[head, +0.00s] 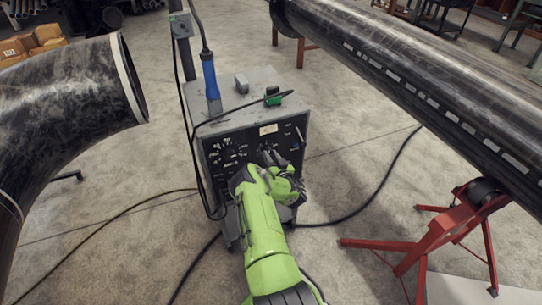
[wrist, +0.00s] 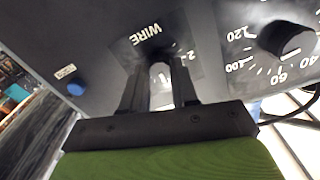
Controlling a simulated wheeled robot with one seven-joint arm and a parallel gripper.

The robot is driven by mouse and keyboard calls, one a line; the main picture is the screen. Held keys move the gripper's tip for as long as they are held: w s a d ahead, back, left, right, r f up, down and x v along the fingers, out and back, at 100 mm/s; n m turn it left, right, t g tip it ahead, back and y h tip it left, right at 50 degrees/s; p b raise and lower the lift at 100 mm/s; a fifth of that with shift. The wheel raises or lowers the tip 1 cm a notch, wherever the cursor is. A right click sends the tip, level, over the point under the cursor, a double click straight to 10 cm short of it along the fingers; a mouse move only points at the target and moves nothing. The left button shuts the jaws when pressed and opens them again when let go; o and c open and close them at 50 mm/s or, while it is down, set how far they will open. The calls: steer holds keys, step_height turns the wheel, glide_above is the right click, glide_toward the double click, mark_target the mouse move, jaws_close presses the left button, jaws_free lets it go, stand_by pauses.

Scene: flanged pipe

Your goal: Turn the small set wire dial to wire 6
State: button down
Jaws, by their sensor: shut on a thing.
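The welding machine (head: 240,88) is a grey box with a black front panel. In the wrist view, the small set wire dial (wrist: 160,70) sits below the upside-down word WIRE. The two dark fingers of my gripper (wrist: 160,82) are on either side of this dial and shut on it. A 2 shows just right of the fingers; the other numbers and the dial's pointer are hidden or too small to read. In the head view, my gripper (head: 270,160) is at the right half of the panel and covers the dial.
A larger black dial (wrist: 287,38) with numbers up to 120 is close to the right in the wrist view. A blue button (wrist: 75,88) is at left. Large pipes (head: 65,90) (head: 420,75) flank the machine. A red stand (head: 440,235) is at right. Cables cross the floor.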

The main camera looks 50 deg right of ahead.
stand_by(0.3)
steer(key=c, duration=0.9)
jaws_free()
steer(key=shift+o, duration=0.2)
steer(key=p+v, duration=1.1)
steer(key=v, duration=0.4)
steer(key=shift+s+a, duration=0.2)
steer(key=shift+s, duration=0.15)
steer(key=shift+f, duration=0.1)
